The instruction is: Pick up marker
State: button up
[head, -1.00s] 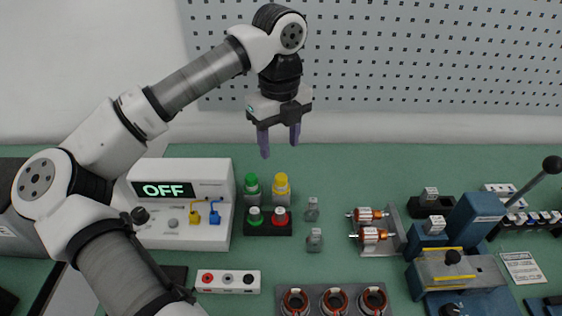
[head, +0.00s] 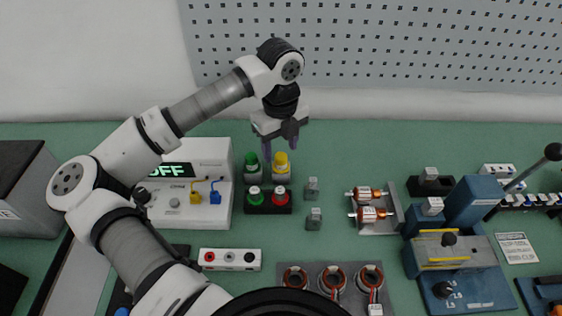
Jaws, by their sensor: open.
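Several marker-like capped cylinders stand upright in a black holder (head: 268,209) left of centre. I cannot tell which is the marker meant. My gripper (head: 280,146) points down, open and empty.
A white power supply (head: 214,155), its display partly hidden by my arm, stands close on the left. Two small grey blocks (head: 312,187) and a tray with copper rotors (head: 392,212) lie right. A blue press (head: 470,205) stands farther right. The green bench behind is clear.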

aim_at(281, 155)
jog(key=shift+w+d+f+p, duration=0.1)
jog(key=shift+f+p, duration=0.4)
jog(key=shift+f, duration=1.4)
jog(key=c, duration=1.1)
jog(key=shift+o, duration=0.2)
jog(key=shift+r, duration=0.1)
